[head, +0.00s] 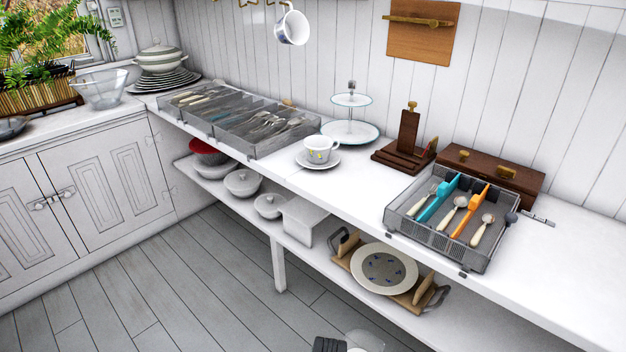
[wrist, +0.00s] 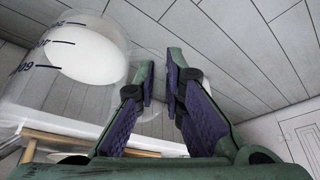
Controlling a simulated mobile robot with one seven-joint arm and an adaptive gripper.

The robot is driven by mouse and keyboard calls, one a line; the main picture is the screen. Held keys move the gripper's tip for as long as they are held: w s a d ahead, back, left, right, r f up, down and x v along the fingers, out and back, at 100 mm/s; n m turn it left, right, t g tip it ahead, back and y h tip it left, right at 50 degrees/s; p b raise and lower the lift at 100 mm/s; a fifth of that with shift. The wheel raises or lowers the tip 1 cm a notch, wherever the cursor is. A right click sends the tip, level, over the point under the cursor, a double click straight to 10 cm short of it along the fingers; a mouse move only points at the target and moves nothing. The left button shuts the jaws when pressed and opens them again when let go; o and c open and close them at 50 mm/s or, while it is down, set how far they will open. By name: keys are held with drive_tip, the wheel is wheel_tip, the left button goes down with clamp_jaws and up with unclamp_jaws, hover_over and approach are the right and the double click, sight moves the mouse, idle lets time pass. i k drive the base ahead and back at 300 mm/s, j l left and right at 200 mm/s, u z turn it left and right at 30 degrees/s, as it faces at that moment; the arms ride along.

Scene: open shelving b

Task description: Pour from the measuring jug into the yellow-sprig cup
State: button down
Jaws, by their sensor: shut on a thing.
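The yellow-sprig cup (head: 317,150) stands upright on a saucer on the counter, in the middle of the head view. The clear measuring jug (head: 365,341) shows only in part at the bottom edge of the head view, with my gripper (head: 329,345) beside it. In the wrist view the jug (wrist: 42,88) fills the left side, with dark scale marks and something white inside. My gripper (wrist: 160,78) is shut on the jug, presumably by its clear handle, which hardly shows between the fingers. The jug is off the counter, in front of the shelving.
A cutlery tray (head: 410,222) stands right of the cup, and a long cutlery organiser (head: 253,147) stands left. A tiered stand (head: 350,132) is behind the cup. A patterned cup (head: 292,27) hangs above. A plate rack (head: 428,297) is on the lower shelf. The counter before the cup is clear.

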sight(323, 150)
drive_tip(key=i+j+u, duration=0.1)
drive_tip(key=j, duration=0.3)
drive_tip(key=i+j+u, duration=0.1)
drive_tip(key=i+j, duration=0.15)
drive_tip(key=j, duration=0.15)
drive_tip(key=i+j+u, duration=0.1)
drive_tip(key=i+j, duration=0.15)
drive_tip(key=i+j+u, duration=0.1)
drive_tip(key=j, duration=0.35)
drive_tip(key=i, duration=0.1)
